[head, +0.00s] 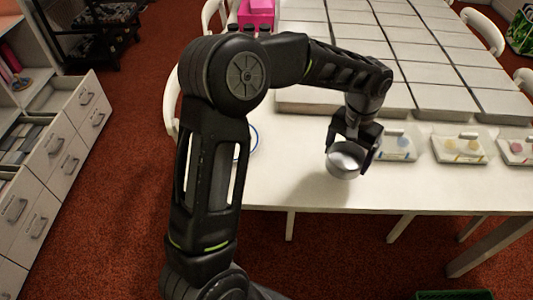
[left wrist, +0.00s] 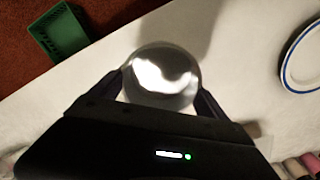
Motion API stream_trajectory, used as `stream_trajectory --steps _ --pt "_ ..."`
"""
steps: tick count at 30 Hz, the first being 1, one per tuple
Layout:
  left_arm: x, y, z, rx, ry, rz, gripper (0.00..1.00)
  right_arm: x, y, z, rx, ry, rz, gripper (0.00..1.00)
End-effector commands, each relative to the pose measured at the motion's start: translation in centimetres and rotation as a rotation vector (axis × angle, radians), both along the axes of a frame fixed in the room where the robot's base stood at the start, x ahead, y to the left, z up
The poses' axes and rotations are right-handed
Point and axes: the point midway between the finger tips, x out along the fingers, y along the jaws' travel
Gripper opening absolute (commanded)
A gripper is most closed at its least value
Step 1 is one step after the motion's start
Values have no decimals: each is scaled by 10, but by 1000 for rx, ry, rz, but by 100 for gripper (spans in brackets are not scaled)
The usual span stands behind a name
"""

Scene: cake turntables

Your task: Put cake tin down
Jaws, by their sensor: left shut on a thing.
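The cake tin (head: 344,160) is a small round silvery tin in the head view. My left gripper (head: 352,150) is shut on it over the white table (head: 300,190). In the left wrist view the tin (left wrist: 162,75) sits between the two fingers of the left gripper (left wrist: 162,95), with its shiny round face toward the camera. A shadow lies on the table to the left of the tin in the head view. I cannot tell whether the tin touches the table or is just above it. My right gripper is not in view.
A blue-rimmed white plate (left wrist: 303,58) lies on the table; my arm partly hides it in the head view. Clear packs (head: 459,148) stand right of the tin. Pale boxes (head: 430,67) fill the back. A green crate (left wrist: 62,31) is beyond the table edge. The front strip is clear.

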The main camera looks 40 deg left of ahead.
Motion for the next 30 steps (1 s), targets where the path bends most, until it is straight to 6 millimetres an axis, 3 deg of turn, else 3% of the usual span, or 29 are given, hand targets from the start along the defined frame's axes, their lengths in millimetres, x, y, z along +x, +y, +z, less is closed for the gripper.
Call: stream_trajectory --steps 5,12,18,22,30 --pt "-7 26 7 6 -2 75 44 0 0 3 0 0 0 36" --pt "-50 116 25 13 -3 378 44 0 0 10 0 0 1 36" --pt "-93 169 35 4 -2 606 44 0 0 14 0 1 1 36" --pt "-102 178 35 0 -1 651 44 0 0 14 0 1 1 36" --pt "-102 177 34 0 -1 650 44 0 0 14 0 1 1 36"
